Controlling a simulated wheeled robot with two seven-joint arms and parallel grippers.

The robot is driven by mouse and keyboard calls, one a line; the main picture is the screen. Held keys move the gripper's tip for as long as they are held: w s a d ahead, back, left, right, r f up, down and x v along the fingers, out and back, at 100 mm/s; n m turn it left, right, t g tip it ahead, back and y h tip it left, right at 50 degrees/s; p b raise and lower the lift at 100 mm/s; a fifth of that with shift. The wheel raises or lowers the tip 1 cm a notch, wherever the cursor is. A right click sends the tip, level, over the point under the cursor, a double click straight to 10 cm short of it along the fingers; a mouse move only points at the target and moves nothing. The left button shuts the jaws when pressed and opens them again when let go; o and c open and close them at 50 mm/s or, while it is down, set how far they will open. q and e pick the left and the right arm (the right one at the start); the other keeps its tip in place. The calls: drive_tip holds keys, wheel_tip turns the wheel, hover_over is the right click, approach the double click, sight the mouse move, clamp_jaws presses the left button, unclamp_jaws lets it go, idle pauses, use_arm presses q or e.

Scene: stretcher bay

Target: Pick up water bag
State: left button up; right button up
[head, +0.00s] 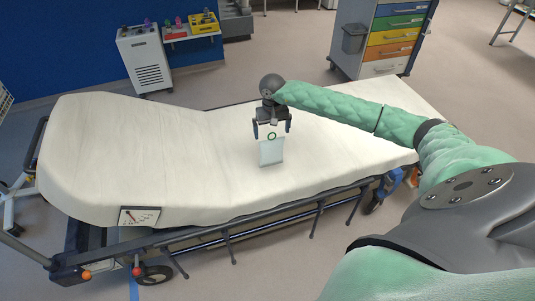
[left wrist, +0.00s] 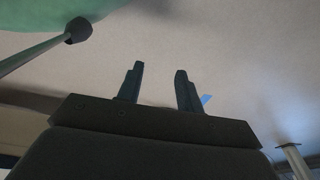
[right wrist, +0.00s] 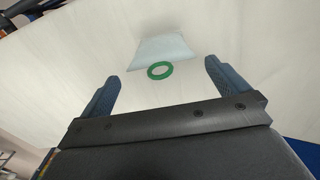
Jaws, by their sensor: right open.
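The water bag (head: 271,153) is a pale, flat bag with a green ring on the white stretcher mattress. It also shows in the right wrist view (right wrist: 165,50), with its green ring toward me. My right gripper (head: 271,134) is over the ring end of the bag. Its two fingers are apart, one to each side of the ring, and nothing is seen gripped between them. My left gripper (left wrist: 158,88) shows only in the left wrist view. Its fingers are apart with floor beyond and nothing between them.
The stretcher (head: 110,150) has a raised head end at left and metal rails along its near side. A drawer cart (head: 388,40) stands behind at right. A white cabinet (head: 145,60) and a yellow bin (head: 203,22) are behind at left. The mattress around the bag is clear.

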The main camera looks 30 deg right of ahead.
sight(272, 140)
drive_tip(key=shift+f+p, duration=0.3)
drive_tip(key=shift+f, duration=0.5)
drive_tip(key=f+p, duration=0.4)
drive_tip(key=shift+w+d+f, duration=0.1)
drive_tip(key=shift+w+f, duration=0.1)
drive_tip(key=shift+f, duration=0.1)
use_arm(q)
drive_tip(key=s+a+f, duration=0.2)
drive_tip(key=s+f, duration=0.1)
drive_tip(key=s, duration=0.6)
drive_tip(key=shift+s+a+f, duration=0.15)
drive_tip(key=shift+a+f, duration=0.2)
use_arm(e)
drive_tip(key=shift+f, duration=0.35)
drive_tip(key=c, duration=1.2)
use_arm(q)
drive_tip(key=shift+g, duration=0.3)
use_arm(e)
drive_tip(key=shift+o, duration=0.2)
drive_tip(key=shift+r, duration=0.1)
